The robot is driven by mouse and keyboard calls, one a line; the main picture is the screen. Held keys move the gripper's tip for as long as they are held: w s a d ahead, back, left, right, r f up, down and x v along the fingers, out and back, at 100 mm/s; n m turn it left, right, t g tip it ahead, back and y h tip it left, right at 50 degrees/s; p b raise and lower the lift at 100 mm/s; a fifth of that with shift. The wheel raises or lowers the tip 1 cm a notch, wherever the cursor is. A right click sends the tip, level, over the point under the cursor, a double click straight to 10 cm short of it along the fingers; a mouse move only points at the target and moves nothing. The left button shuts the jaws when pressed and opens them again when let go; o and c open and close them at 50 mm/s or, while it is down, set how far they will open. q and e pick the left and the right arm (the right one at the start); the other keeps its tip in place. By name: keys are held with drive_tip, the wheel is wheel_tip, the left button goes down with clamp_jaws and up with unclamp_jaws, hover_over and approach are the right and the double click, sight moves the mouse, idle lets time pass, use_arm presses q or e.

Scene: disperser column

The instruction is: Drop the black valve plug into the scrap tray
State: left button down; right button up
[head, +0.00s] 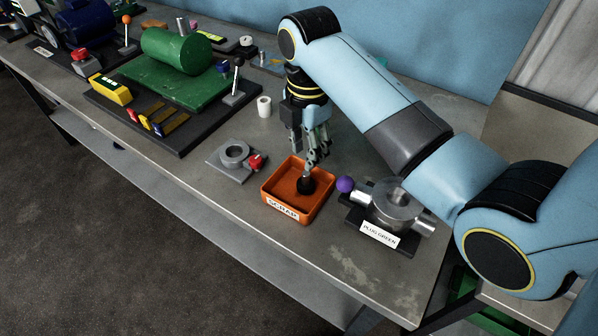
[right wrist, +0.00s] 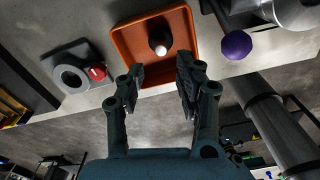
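The black valve plug (head: 305,186) is inside the orange scrap tray (head: 270,192), toward its right side. Its pale stem points up; in the right wrist view the plug (right wrist: 158,40) shows the stem's light tip near the middle of the tray (right wrist: 124,48). My right gripper (head: 314,158) hangs just above the tray, pointing down. In the right wrist view its fingers (right wrist: 159,76) are apart with nothing between them, and the plug lies beyond their tips. Whether the plug fully rests on the tray floor is hard to tell. My left gripper is out of view.
A valve body labelled PLUG GREEN (head: 393,207) with a purple ball knob (head: 345,184) stands right of the tray. A grey ring fixture (head: 234,156) with a red part is at left. A green cylinder machine (head: 176,54) stands farther back. Bare bench lies in front.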

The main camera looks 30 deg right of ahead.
drive_tip(key=shift+o, duration=0.4)
wheel_tip(320, 180, up, 7)
drive_tip(key=shift+r, duration=0.2)
idle(0.5)
